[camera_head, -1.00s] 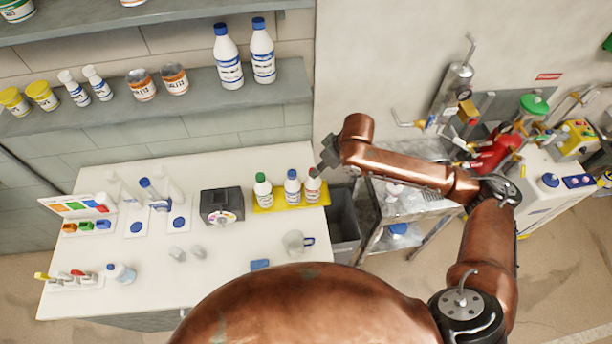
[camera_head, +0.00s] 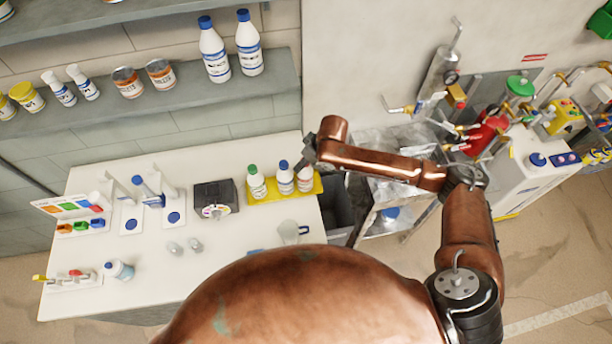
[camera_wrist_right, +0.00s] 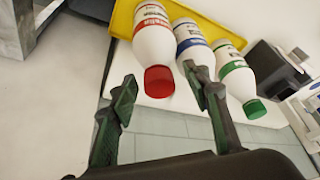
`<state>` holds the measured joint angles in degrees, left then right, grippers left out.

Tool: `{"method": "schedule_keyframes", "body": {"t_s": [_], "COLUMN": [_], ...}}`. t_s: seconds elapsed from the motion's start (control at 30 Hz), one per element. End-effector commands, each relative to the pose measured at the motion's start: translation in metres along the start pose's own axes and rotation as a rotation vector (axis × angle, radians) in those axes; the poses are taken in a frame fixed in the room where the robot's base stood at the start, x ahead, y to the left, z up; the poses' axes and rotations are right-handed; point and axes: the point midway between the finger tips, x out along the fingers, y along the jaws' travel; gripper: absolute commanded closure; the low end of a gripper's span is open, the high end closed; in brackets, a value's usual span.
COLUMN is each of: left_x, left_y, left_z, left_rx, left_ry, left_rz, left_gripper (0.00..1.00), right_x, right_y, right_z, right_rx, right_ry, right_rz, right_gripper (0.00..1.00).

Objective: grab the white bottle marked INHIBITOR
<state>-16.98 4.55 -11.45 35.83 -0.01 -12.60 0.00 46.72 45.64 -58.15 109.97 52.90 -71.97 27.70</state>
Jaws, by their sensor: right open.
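Three white bottles stand on a yellow tray (camera_head: 318,186) at the bench's right end: one green-capped (camera_head: 257,186), one blue-capped (camera_head: 285,181), one red-capped (camera_head: 304,182). In the right wrist view the red-capped bottle (camera_wrist_right: 154,45) is left, the blue-capped bottle (camera_wrist_right: 190,45) is in the middle, and the green-capped bottle (camera_wrist_right: 236,75) is right. I cannot read INHIBITOR on any label. My right gripper (camera_wrist_right: 164,93) is open and empty, its fingers either side of the red cap's line, apparently short of the bottle. In the head view my right gripper (camera_head: 308,152) hides the red cap. My left gripper is out of view.
A dark box (camera_head: 213,198) stands left of the tray, and a clear mug (camera_head: 291,232) stands in front. A shelf (camera_head: 175,100) above the bench holds two larger blue-capped bottles (camera_head: 230,50). A metal cart (camera_head: 378,215) stands to the right.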

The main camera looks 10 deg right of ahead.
Motion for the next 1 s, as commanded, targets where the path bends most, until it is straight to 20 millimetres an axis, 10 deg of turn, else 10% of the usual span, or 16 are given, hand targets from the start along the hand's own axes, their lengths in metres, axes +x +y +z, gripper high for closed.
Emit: {"method": "schedule_keyframes", "body": {"t_s": [0.7, 1.0], "left_x": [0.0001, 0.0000], "left_y": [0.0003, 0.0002], "left_z": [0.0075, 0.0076], "left_rx": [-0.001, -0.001], "left_ry": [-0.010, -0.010], "left_rz": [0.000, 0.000], "left_gripper": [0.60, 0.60], "right_x": [-0.0008, -0.0008], "right_y": [0.0009, 0.0009], "right_z": [0.0012, 0.0012], "right_rx": [0.002, 0.002], "right_ry": [0.000, 0.000], "right_rz": [0.001, 0.001], "right_gripper": [1.00, 1.00]}}
